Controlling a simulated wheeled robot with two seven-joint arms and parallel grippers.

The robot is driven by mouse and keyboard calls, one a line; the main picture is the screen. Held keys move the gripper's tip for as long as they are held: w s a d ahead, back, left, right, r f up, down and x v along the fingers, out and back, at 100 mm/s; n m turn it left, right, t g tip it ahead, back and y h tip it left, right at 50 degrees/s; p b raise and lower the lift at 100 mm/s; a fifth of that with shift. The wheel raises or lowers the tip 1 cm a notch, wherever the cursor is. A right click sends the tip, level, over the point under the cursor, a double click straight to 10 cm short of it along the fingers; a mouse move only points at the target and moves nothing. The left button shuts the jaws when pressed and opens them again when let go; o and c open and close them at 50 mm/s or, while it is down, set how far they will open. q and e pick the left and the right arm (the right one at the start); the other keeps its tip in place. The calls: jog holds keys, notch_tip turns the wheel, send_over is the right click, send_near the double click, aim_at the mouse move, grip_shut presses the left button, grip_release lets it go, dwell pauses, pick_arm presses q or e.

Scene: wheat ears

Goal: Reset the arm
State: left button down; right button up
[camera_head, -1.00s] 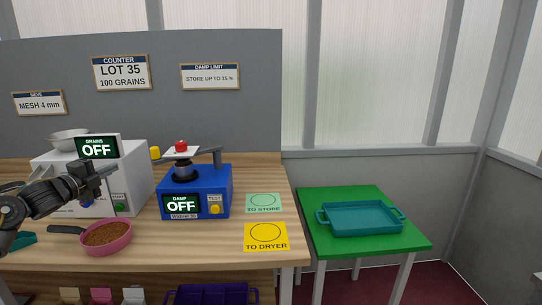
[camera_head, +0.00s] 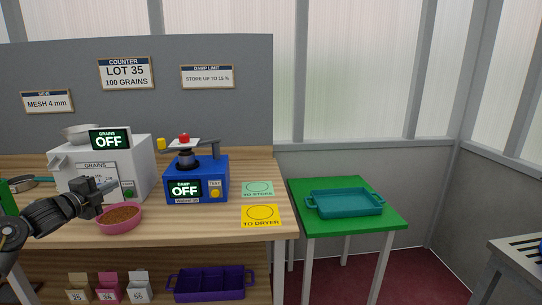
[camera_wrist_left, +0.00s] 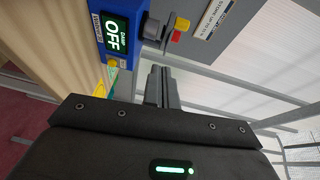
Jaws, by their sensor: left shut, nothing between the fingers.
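My left gripper (camera_head: 110,187) is shut and empty. It hangs above the workbench (camera_head: 230,225), in front of the white grain counter (camera_head: 135,160) and over the left side of the pink bowl of grain (camera_head: 119,219). My left arm comes in from the left edge. In the left wrist view the shut fingers (camera_wrist_left: 162,88) point toward the blue damp tester (camera_wrist_left: 122,48), with nothing between them. My right gripper is not in view.
The blue damp tester (camera_head: 215,172) reads OFF. Green and yellow mats (camera_head: 262,212) lie to its right. A teal tray (camera_head: 345,211) sits on a green table (camera_head: 310,222). A purple bin (camera_head: 210,284) and small boxes are below the bench.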

pick_arm(q)
jog(key=s+d+f+n+g+y, duration=0.1)
jog(key=s+d+f+n, duration=0.2)
jog(key=s+d+f, duration=0.45)
jog(key=s+d+f+n+g+y, duration=0.1)
jog(key=s+d+f+n+g, duration=0.2)
jog(key=f, duration=0.8)
jog(key=s+d+f+n+y, duration=0.1)
jog(key=s+d+f+n, duration=0.1)
jog(key=s+d+f, duration=0.55)
jog(key=s+d+f+n+g, duration=0.2)
jog(key=s+f+n+g, duration=0.1)
jog(key=s, duration=0.8)
jog(key=s+d+f+n+g+y, duration=0.1)
jog(key=s+d+f+n+g, duration=0.2)
jog(key=s, duration=0.8)
jog(key=s+d+f+n+g, duration=0.1)
jog(key=s+f+n+g, duration=0.25)
jog(key=s, duration=0.75)
notch_tip(320, 180, down, 25)
jog(key=s+a+f+g, duration=0.2)
jog(key=s+a+f, duration=0.1)
jog(key=s+f, duration=1.4)
jog(key=shift+s+f, duration=0.2)
jog(key=shift+f, duration=0.2)
